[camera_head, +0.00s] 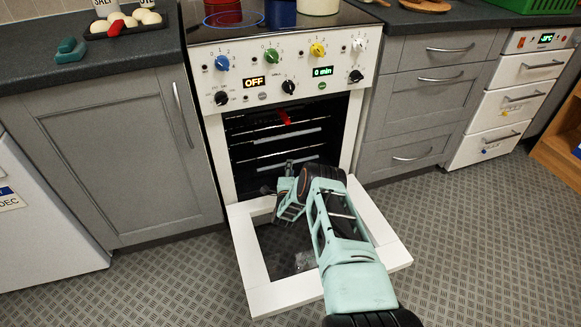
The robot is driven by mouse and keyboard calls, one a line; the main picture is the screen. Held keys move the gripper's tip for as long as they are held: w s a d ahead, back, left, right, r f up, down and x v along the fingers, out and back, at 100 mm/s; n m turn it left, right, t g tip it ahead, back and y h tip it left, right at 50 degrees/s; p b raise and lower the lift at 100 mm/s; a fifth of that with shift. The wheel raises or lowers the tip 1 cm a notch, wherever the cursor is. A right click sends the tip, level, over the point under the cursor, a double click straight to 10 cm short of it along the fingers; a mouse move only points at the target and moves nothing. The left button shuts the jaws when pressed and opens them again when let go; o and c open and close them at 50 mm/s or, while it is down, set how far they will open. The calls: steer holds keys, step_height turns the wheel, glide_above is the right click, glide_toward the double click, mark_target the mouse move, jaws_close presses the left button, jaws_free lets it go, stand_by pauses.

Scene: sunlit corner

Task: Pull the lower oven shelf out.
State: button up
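The oven (284,75) stands with its white-framed door (262,297) folded down and open. Inside, the upper shelf (288,136) shows a pale front strip, and the lower shelf (287,159) shows another beneath it. Both appear to sit inside the oven cavity. My gripper (284,190) is above the open door at the oven mouth, at the lower shelf's front and just below it. My arm comes in from the bottom right. The fingertips are small and dark against the oven, so I cannot tell whether they touch the shelf or are open.
A red item (284,117) is in the oven above the upper shelf. Grey cupboards (115,160) and drawers (415,115) flank the oven. Pans stand on the hob, including a cream one (318,6). The patterned floor (470,230) is clear at right.

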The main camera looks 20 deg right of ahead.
steer(key=shift+b+x, duration=1.1)
steer(key=shift+x, duration=1.5)
jaws_close()
